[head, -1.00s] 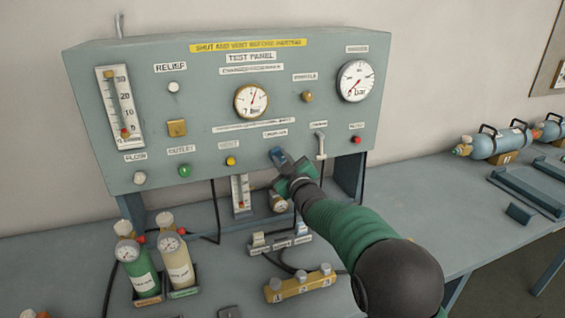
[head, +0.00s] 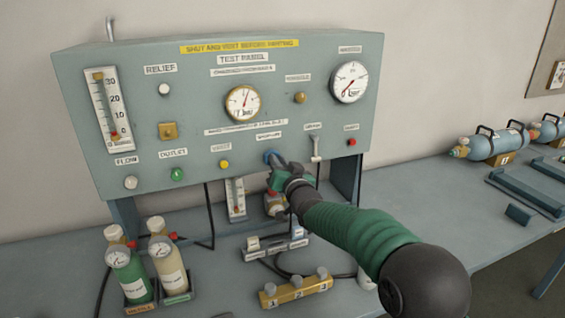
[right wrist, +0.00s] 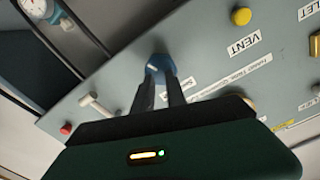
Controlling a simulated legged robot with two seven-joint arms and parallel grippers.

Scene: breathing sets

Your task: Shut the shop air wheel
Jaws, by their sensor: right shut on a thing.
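The blue shop air wheel (head: 269,155) sits low on the grey test panel (head: 330,115), under a small label that reads roughly "SHOP AIR". In the right wrist view the blue wheel (right wrist: 158,64) is between the dark fingertips. My right gripper (head: 276,163) is shut on the wheel, and its fingers (right wrist: 162,82) hide part of it. The green sleeved arm comes in from the lower right. I cannot tell how far the wheel is turned. My left gripper is not in view.
A yellow vent knob (head: 224,164) is left of the wheel; a pale lever (head: 316,149) and red knob (head: 351,142) are right. Below stand a brass block (head: 296,291) and two small cylinders (head: 130,275). The bench at right holds blue cylinders (head: 495,143).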

